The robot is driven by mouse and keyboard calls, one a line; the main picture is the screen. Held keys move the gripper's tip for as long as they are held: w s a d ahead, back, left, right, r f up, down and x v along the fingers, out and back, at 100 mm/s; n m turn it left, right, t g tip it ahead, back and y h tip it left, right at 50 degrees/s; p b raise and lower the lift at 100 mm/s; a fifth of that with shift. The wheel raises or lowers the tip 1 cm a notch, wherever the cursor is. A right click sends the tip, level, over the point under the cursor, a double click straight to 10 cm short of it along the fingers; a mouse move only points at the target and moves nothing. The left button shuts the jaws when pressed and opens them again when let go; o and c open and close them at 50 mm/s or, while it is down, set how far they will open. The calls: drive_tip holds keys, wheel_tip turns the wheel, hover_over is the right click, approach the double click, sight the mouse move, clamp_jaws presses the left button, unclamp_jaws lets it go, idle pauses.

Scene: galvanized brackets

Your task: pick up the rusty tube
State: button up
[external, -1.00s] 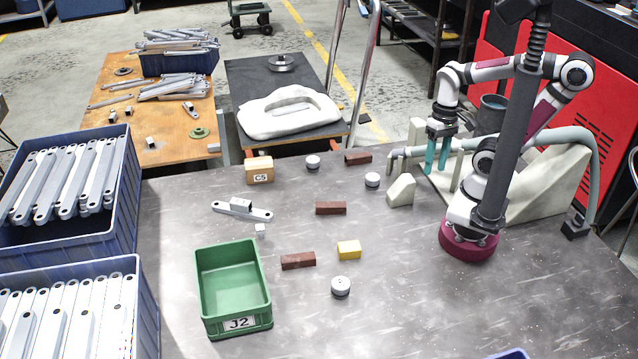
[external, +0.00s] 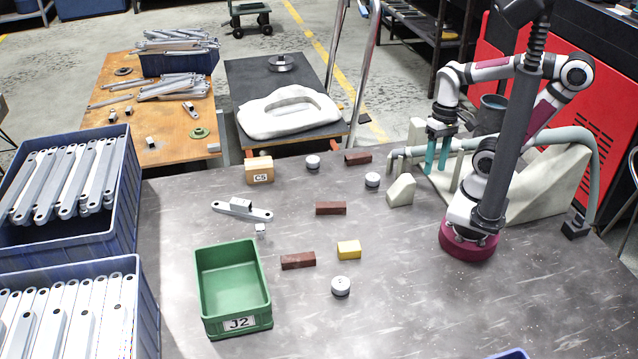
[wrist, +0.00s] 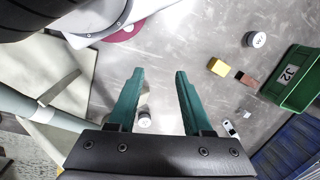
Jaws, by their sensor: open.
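Three reddish-brown rusty bars lie apart on the grey table in the external view: one at the back (external: 358,158), one in the middle (external: 331,208) and one nearer the green bin (external: 298,260). I cannot tell whether any is hollow. In the wrist view one rusty bar (wrist: 249,79) shows beside a yellow block, right of my fingers; the others are hidden or not clear. My gripper (external: 436,163) has teal fingers, hangs above the right part of the table and is away from all three bars. In the wrist view its fingers (wrist: 159,72) are apart with nothing held.
A green bin marked J2 (external: 263,310), a yellow block (external: 349,250), several grey-white round caps (external: 341,286), a metal bracket (external: 227,207) and a C5 block (external: 260,170) stand around. A pale wedge (external: 401,191) is near my gripper.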

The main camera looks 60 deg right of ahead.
drive_tip(key=o, duration=0.4)
drive_tip(key=shift+c, duration=0.2)
drive_tip(key=w+d+t+h, duration=0.3)
drive_tip(key=w+d+h, duration=0.2)
drive_tip(key=w+d, duration=0.4)
drive_tip(key=w+d+r+n+t+h, duration=0.1)
drive_tip(key=w+d+r+t+h, duration=0.2)
drive_tip(key=w, duration=0.5)
drive_tip(key=n+g+y, duration=0.2)
drive_tip(key=n+y, duration=0.7)
drive_tip(key=n, duration=0.2)
hover_over(331, 204)
drive_tip(key=s+d, duration=0.1)
drive_tip(key=s, duration=0.2)
drive_tip(key=f, duration=1.8)
drive_tip(key=shift+w+d+f, duration=0.1)
drive_tip(key=shift+w, duration=0.1)
drive_tip(key=shift+d+x, duration=0.1)
drive_tip(key=shift+x, duration=1.35)
drive_tip(key=shift+d+x, duration=0.15)
drive_tip(key=shift+x, duration=1.25)
